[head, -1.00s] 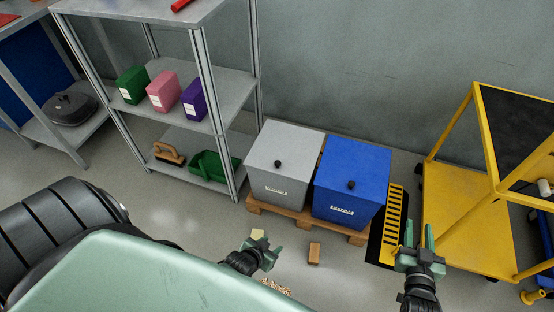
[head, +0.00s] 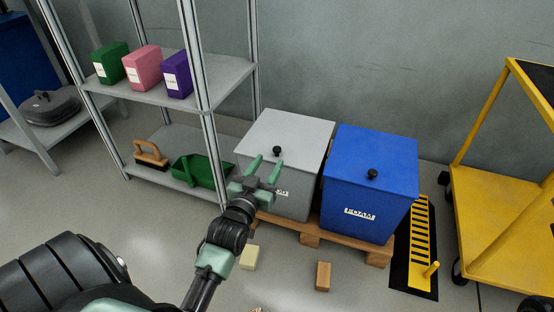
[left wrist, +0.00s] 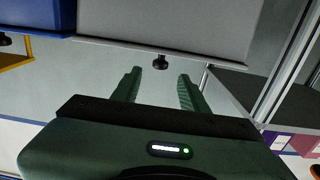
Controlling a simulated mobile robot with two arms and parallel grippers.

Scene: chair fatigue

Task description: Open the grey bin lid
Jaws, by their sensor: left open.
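The grey bin (head: 288,190) stands on a wooden pallet with its grey lid (head: 300,128) shut. A small black knob (head: 277,150) sits on the lid near its front edge. My left gripper (head: 265,167) is open and empty, just in front of the knob, fingers pointing toward it. In the left wrist view the picture is upside down: the knob (left wrist: 160,62) shows between and beyond the fingertips (left wrist: 160,78), apart from them. The grey bin (left wrist: 165,22) fills the top there. My right gripper is out of view.
A blue bin (head: 368,190) stands close on the right, on the same pallet (head: 310,240). A metal shelf post (head: 208,105) rises close on the left. A yellow cart (head: 510,215) is at the right. A sponge (head: 249,257) and a brown block (head: 323,277) lie on the floor.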

